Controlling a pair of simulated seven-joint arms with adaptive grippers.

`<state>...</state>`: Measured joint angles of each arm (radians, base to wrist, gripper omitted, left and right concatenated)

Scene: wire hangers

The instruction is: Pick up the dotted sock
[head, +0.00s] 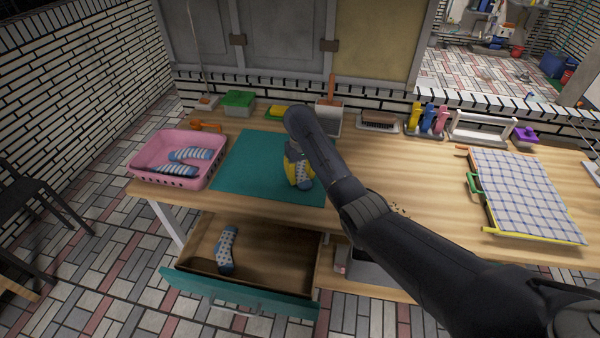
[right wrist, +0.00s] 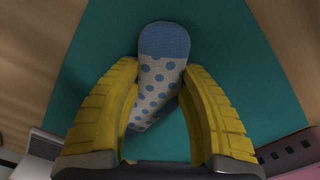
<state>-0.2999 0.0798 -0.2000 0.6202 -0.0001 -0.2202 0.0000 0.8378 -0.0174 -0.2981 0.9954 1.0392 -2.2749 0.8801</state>
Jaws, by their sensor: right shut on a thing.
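A white dotted sock with a blue end (right wrist: 163,75) is between the yellow fingers of my right gripper (right wrist: 165,118) in the right wrist view. In the head view, this gripper (head: 298,172) is over the right part of the teal mat (head: 248,167), shut on the sock (head: 304,174). I cannot tell whether the sock touches the mat. Part of the sock is hidden by the fingers. Another dotted sock (head: 227,250) lies in the open drawer (head: 270,252). My left gripper is out of view.
A pink basket (head: 153,150) with striped socks (head: 190,154) stands left of the mat. A green box (head: 238,100), a utensil holder (head: 328,118) and a brush (head: 380,118) line the back. A checked cloth on a rack (head: 525,195) is at right.

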